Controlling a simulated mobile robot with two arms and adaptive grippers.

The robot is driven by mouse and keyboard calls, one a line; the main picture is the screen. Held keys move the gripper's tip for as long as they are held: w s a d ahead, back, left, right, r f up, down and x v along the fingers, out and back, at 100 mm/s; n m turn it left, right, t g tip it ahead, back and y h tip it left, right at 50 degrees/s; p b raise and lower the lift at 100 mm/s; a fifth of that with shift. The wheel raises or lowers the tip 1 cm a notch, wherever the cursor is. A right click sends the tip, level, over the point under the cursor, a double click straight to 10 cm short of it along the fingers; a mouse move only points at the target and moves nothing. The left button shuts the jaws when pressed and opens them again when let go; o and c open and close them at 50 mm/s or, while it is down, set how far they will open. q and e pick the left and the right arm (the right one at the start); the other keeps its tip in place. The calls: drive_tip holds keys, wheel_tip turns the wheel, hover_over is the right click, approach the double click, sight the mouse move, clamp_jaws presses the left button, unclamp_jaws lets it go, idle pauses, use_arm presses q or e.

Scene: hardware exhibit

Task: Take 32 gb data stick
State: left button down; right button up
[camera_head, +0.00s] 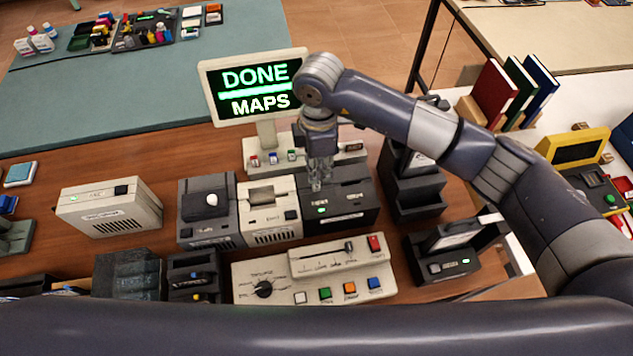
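My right gripper (316,186) points down in front of the base, over the black device with a green light (345,202). Its fingertips look close together; whether they hold something is unclear. It hides part of the base. My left gripper is not in view.
The screen (254,86) reads "DONE MAPS". A grey device (208,220) and a cream device (270,215) stand left of the black one. A control panel (320,275) lies in front. A dark stepped holder (412,185) stands right. Bare wood shows left of the devices.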

sight(316, 188)
drive_tip(key=f+p, duration=0.1)
drive_tip(key=f, duration=0.2)
drive_tip(key=f+p, duration=0.1)
drive_tip(key=f, duration=0.1)
drive_tip(key=shift+s+a+p, duration=0.2)
drive_tip(key=shift+s+p, duration=0.1)
drive_tip(key=shift+p, duration=0.05)
drive_tip(key=shift+w+f, duration=0.1)
drive_tip(key=shift+f, duration=0.15)
clamp_jaws()
